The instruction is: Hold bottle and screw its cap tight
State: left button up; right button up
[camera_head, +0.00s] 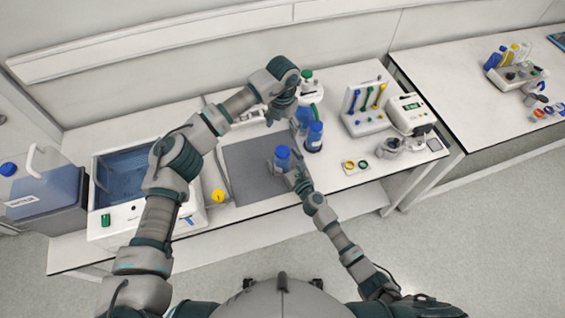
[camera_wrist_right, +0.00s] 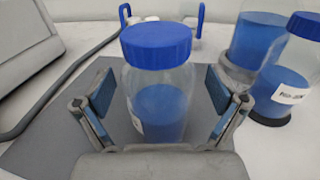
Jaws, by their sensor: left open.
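A clear bottle with blue liquid and a blue cap (camera_head: 282,152) stands upright on a dark grey mat (camera_head: 246,165). It fills the middle of the right wrist view (camera_wrist_right: 158,85), with the cap seated on its neck; how tight it is cannot be seen. My right gripper (camera_head: 293,174) is at the bottle's near side. In the right wrist view its two fingers (camera_wrist_right: 160,95) are spread on either side of the bottle body, with a gap at each side. My left gripper (camera_head: 277,112) is open and empty, beyond the bottle and apart from it.
More blue-capped bottles (camera_head: 314,137) stand just right of the mat. A rack with coloured sticks (camera_head: 366,108) and a white device (camera_head: 409,115) are further right. A blue water bath (camera_head: 124,178) is at the left. The mat's front part is clear.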

jog(key=shift+s, duration=0.1)
jog(key=v, duration=1.2)
